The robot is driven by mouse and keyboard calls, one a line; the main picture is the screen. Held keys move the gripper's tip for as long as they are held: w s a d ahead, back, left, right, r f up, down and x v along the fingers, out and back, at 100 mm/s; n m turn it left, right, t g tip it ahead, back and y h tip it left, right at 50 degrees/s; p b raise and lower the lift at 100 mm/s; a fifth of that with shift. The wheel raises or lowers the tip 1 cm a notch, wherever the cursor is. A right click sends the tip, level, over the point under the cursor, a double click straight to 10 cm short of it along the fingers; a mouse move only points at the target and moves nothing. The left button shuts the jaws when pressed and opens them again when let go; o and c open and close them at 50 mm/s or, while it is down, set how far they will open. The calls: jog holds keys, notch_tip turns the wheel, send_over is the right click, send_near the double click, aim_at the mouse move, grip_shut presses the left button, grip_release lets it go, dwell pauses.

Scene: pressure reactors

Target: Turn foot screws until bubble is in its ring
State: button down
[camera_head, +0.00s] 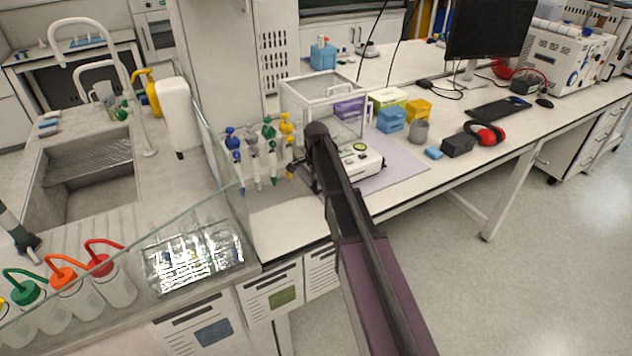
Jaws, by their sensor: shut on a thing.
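The balance (366,164) stands on a pale lilac mat (405,172), with its clear draft shield (318,90) behind its front panel. A round green spot (360,147) on the panel looks like the bubble level; it is too small to tell where the bubble lies in its ring. My gripper (306,184) is low at the balance's front left corner, shut on a foot screw there. The screw itself is hidden by the gripper and arm. My arm covers part of the balance's front. The other foot screws cannot be made out.
Several pipettes hang on a stand (262,150) close to the left of my gripper. A glass pane (226,170) stands beyond them by the sink (85,170). The mat's right part is clear.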

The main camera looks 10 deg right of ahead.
jog(key=shift+n, duration=0.6)
jog(key=shift+c, duration=1.5)
grip_release()
jog(key=shift+m, duration=0.4)
jog(key=shift+m, duration=0.6)
notch_tip(320, 180, up, 14)
jog(key=p, duration=1.3)
jog(key=shift+p, duration=0.4)
jog(key=shift+f, duration=0.1)
